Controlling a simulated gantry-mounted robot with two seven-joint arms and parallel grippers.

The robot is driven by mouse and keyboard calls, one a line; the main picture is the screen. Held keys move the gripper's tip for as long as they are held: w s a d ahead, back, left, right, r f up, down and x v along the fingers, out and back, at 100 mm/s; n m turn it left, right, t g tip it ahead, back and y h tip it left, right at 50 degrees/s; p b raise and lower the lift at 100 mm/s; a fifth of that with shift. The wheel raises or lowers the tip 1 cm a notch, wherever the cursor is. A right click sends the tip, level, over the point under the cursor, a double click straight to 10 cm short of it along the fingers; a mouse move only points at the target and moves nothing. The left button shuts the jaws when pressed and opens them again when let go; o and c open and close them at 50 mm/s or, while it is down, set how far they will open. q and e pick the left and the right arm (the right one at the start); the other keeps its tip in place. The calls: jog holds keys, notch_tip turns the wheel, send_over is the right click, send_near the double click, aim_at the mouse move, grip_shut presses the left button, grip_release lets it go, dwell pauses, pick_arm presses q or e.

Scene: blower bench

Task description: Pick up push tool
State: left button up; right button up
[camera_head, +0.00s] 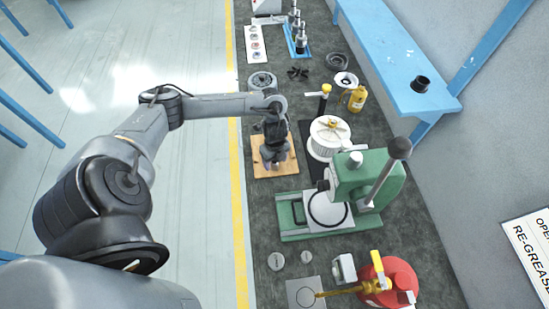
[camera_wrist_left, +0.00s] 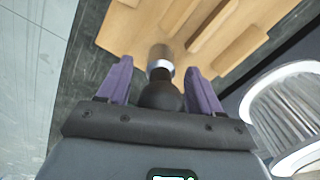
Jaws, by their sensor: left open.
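A tool with a black round knob (camera_wrist_left: 160,97) and a shiny metal collar, which looks like the push tool, shows in the left wrist view. It lies between the two purple fingers of my left gripper (camera_wrist_left: 159,67), with gaps visible on both sides. Beyond it is the wooden board (camera_wrist_left: 125,25) with raised wooden blocks. In the head view my left gripper (camera_head: 271,158) points down over this board (camera_head: 288,170), and the tool is mostly hidden there by the gripper. My left gripper is open. My right gripper is not in view.
To the right of the board stands a white round housing (camera_head: 322,152). A green press (camera_head: 362,185) stands nearer, with a red canister (camera_head: 392,275) below it. A yellow bottle (camera_head: 357,98) and dark round parts (camera_head: 337,61) lie farther back.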

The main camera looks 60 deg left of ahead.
pick_arm(q)
jog(key=c, duration=1.1)
